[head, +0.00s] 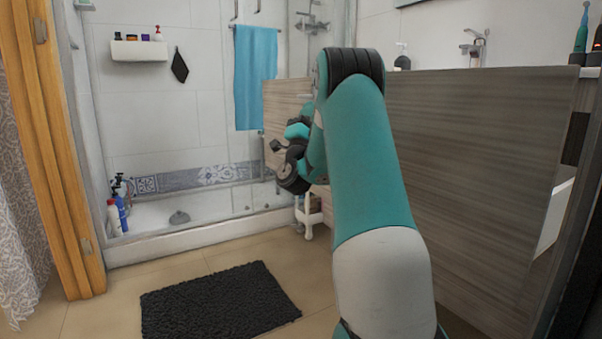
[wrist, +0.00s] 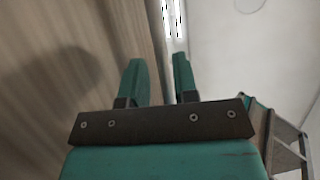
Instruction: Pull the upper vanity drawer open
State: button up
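The vanity's wood-grain front (head: 470,170) fills the right half of the head view, and its left part (head: 285,100) shows beyond my arm. No drawer handle shows, and I cannot tell the upper drawer from the rest of the front. My gripper (head: 280,146) is near the left part of the front, partly hidden by my arm. In the wrist view my gripper (wrist: 160,75) has its two teal fingers apart. The left finger lies in front of the wood front (wrist: 75,50). The panel's edge runs between the fingers. I cannot tell whether they touch it.
A pale surface (head: 553,215) shows past the front's right edge. A white-legged stand (head: 309,215) is on the floor behind the gripper. A dark mat (head: 215,303) lies on the floor at left. The shower tray and glass are behind. Floor left of my arm is clear around the mat.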

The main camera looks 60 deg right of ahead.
jog(key=b+v, duration=1.2)
jog(key=b, duration=0.3)
